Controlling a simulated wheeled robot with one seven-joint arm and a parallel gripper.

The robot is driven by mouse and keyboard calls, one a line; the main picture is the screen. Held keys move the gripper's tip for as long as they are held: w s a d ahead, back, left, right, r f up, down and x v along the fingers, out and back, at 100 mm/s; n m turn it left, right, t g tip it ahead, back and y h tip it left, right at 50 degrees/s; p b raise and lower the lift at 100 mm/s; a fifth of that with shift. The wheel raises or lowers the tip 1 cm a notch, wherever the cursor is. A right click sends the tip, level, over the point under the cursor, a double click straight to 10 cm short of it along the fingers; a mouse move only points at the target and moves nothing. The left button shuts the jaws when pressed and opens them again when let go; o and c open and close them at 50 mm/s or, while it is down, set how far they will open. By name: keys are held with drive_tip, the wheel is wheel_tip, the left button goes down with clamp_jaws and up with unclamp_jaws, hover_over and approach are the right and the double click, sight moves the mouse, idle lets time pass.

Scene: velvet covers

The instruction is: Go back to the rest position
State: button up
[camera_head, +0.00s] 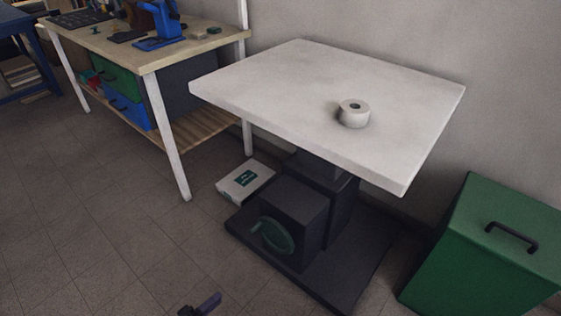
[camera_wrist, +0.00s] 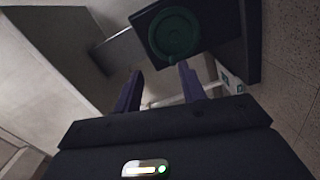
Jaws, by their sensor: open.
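My gripper (camera_wrist: 160,72) shows in the wrist view with its two dark purple fingers apart and nothing between them. In the head view only a small part of my gripper (camera_head: 203,305) shows at the bottom edge, low over the floor and in front of the table's base. The rest of my arm is out of that view. The pale table (camera_head: 300,80) stands apart from my gripper, with a white roll-shaped ring (camera_head: 354,113) on its top.
The table's dark pedestal carries a green handwheel (camera_head: 276,236), also seen beyond my fingers (camera_wrist: 174,34). A white box (camera_head: 246,181) lies beside the pedestal. A green bin (camera_head: 490,250) stands at right, a workbench (camera_head: 150,55) at left. The floor at left is clear.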

drive_tip(key=w+d+r+m+g+y, duration=0.1)
drive_tip(key=w+d+r+m+g, duration=0.15)
drive_tip(key=d+r+g, duration=0.3)
drive_tip(key=w+d+r+m+g+y+p, duration=0.1)
drive_tip(key=w+d+r+g+y, duration=0.2)
drive_tip(key=d, duration=0.4)
drive_tip(key=w+d+r+m+g, duration=0.1)
drive_tip(key=w+d+r+g, duration=0.2)
drive_tip(key=d+r+g, duration=0.25)
drive_tip(key=s+d+r+m+t+y+p, duration=0.15)
drive_tip(key=s+d+r+y, duration=0.25)
drive_tip(key=d+r, duration=0.55)
drive_tip(key=s+d+r+m+t+y, duration=0.15)
drive_tip(key=s+d+r+y, duration=0.25)
drive_tip(key=d+r, duration=0.5)
wheel_tip(320, 180, up, 39)
drive_tip(key=a+p, duration=0.1)
drive_tip(key=p, duration=3.6)
drive_tip(key=shift+t+p, duration=0.4)
drive_tip(key=shift+w+r+n, duration=0.1)
drive_tip(key=shift+n, duration=0.15)
drive_tip(key=shift+c, duration=0.5)
